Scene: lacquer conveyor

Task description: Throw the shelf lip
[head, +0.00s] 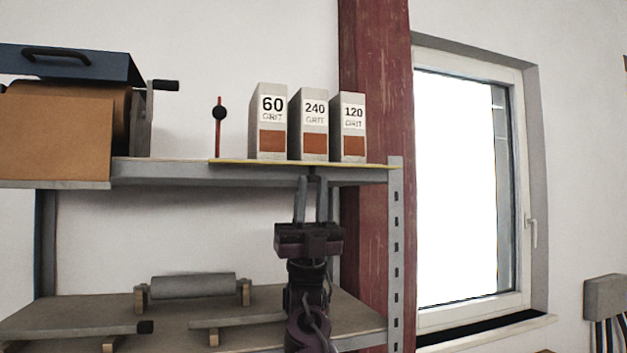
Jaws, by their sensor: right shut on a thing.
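The shelf lip (230,162) is a thin yellow-edged strip along the front right of the upper shelf, and it looks level. Three grit boxes stand upright behind it: 60 (268,122), 240 (308,125) and 120 (348,127). My right gripper (312,184) points up from below, its fingertips at the shelf's front edge under the 240 box. It is shut on a small dark tab (313,171) under the lip; the fingers hide part of it. My left gripper is out of view.
A machine with a blue lid (70,64) and a brown box (55,135) fill the upper shelf's left. A grey roller (193,286) lies on the lower shelf (265,308). A red post (376,60) and a window (455,185) are to the right.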

